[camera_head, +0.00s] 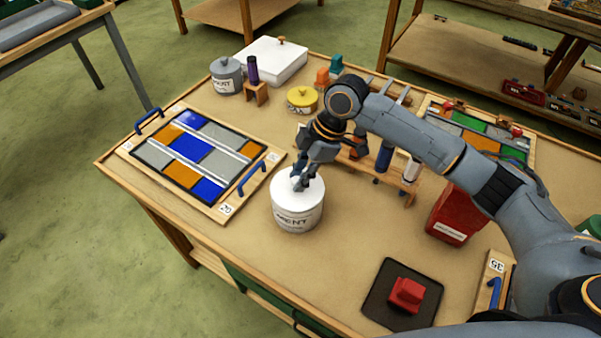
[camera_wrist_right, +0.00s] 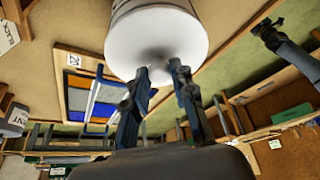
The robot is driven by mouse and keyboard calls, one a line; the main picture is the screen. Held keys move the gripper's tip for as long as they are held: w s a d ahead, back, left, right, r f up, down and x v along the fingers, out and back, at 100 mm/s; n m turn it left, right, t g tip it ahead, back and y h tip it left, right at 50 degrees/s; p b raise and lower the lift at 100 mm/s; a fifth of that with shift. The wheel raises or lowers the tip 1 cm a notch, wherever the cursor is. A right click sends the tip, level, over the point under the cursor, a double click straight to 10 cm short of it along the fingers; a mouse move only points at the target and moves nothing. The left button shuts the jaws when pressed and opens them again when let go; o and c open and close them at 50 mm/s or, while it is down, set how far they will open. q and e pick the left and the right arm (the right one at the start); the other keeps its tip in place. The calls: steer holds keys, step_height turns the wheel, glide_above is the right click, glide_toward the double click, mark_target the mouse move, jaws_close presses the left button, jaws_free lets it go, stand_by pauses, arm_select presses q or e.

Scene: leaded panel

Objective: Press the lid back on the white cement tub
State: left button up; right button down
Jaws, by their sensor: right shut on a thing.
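The white cement tub (camera_head: 297,212) stands upright on the workbench, its label facing front. The white lid (camera_head: 312,188) lies level on top of it. I cannot tell if its rim is fully seated. My right gripper (camera_head: 299,183) comes down from above and is shut at the lid's middle. In the right wrist view the fingers (camera_wrist_right: 162,76) meet the lid (camera_wrist_right: 135,45) at its centre, on a knob mostly hidden between them. The tub wall (camera_wrist_right: 128,12) shows behind the lid. A dark gripper-like shape (camera_wrist_right: 268,32), perhaps my left gripper, shows there, its jaws unclear.
A leaded glass panel (camera_head: 190,152) with blue handles lies left of the tub. A grey tub (camera_head: 227,80), yellow-lidded pot (camera_head: 302,100) and white box (camera_head: 272,62) stand behind. A wooden rack (camera_head: 398,172) and red container (camera_head: 455,215) are right.

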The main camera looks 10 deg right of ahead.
steer(key=shift+p, duration=0.45)
stand_by(0.4)
stand_by(0.3)
steer(key=c, duration=1)
jaws_free()
steer(key=shift+f, duration=1.05)
steer(key=shift+r+p, duration=0.2)
steer(key=shift+p, duration=0.1)
stand_by(1.1)
steer(key=o, duration=0.6)
